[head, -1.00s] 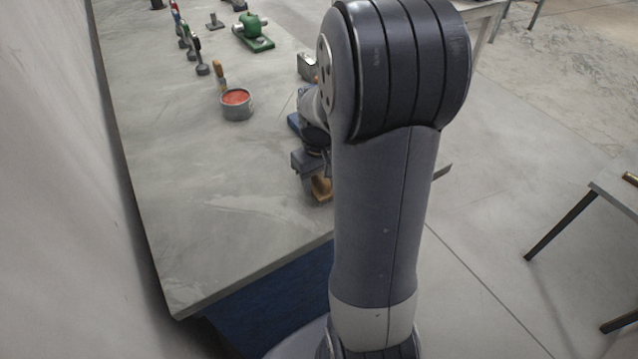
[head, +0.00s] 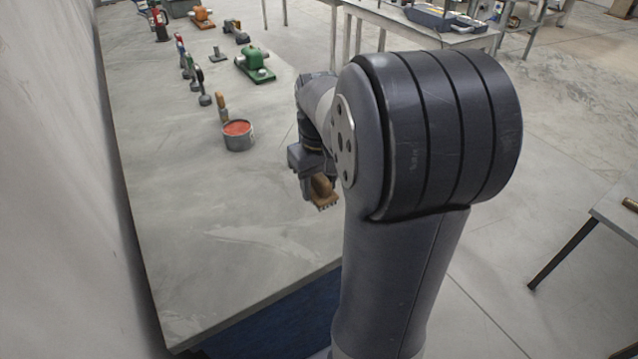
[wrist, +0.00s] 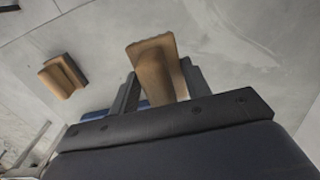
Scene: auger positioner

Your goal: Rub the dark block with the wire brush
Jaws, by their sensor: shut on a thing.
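My gripper (wrist: 160,84) is shut on the wire brush (wrist: 153,62), with a finger on each side of its tan wooden body. In the head view the brush (head: 322,188) hangs below my gripper, bristles downward, over the right part of the table; it looks clear of the top. I cannot make out the dark block for certain. A blue edge (wrist: 96,114) shows behind my left finger in the wrist view, mostly hidden. A tan wooden piece on a dark base (wrist: 63,76) lies to the left, apart from the brush.
A grey tin with red content (head: 238,135) stands on the table (head: 190,280), with a wooden-handled tool behind it. A green machine (head: 255,64) and several upright tools are farther back. The front left of the table is clear. My arm hides the table's right side.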

